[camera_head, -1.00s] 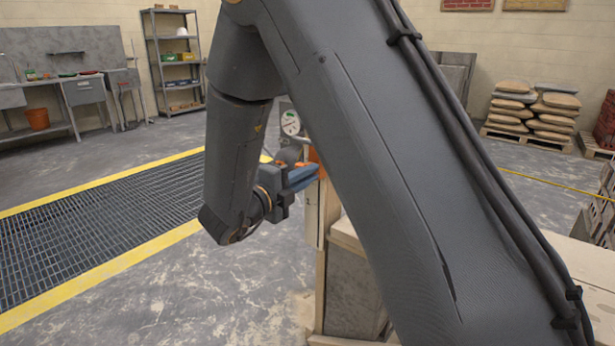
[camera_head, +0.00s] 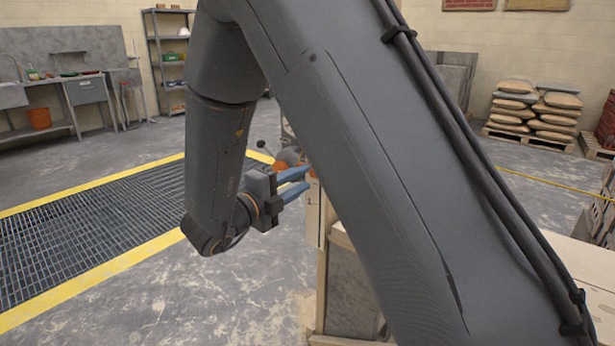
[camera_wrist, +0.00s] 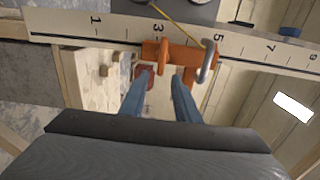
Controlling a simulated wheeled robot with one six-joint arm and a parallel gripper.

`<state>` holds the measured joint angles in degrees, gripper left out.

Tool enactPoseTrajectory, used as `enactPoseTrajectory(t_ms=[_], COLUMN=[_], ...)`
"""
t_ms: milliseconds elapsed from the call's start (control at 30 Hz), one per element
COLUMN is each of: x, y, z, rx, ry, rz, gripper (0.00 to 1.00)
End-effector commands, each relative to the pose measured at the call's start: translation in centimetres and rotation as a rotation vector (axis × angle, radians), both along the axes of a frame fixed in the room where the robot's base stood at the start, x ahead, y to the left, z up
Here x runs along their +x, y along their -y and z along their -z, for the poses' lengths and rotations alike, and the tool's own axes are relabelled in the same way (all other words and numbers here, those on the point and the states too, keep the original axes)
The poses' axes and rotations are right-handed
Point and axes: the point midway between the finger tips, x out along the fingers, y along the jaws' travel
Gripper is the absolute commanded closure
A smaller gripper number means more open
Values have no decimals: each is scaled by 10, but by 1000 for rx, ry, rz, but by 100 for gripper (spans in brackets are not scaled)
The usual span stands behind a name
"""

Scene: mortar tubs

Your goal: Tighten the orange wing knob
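An orange clamp piece (camera_wrist: 180,53) sits on a pale scale board (camera_wrist: 100,27) in the wrist view, with an upright orange wing-like tab (camera_wrist: 163,48) on it. A grey hooked rod (camera_wrist: 207,63) stands at its right end. Orange parts (camera_head: 290,157) also show beside my arm in the head view. My gripper (camera_wrist: 160,78) has two blue fingers spread apart with nothing held between them. The fingertips appear just below the orange piece in the wrist view; whether they touch it I cannot tell. My arm hides much of this area in the head view.
A wooden stand (camera_head: 315,215) is partly hidden behind my arm. A lever with a dark ball end (camera_head: 261,144) rises close to my gripper. A thin yellow cord (camera_wrist: 178,24) crosses the scale board. The floor left of the stand is free.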

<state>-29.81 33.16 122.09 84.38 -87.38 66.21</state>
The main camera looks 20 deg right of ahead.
Motion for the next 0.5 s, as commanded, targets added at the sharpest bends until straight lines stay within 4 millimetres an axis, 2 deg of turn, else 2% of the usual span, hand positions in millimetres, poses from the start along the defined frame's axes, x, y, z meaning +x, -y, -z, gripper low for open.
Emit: enactPoseTrajectory(t_ms=[33,200,500], x=[-5,-18,-24], y=[-8,-25,-32], z=[0,0,0], rx=[0,0,0], ry=[0,0,0], rz=[-3,-1,1], gripper=[71,71,71])
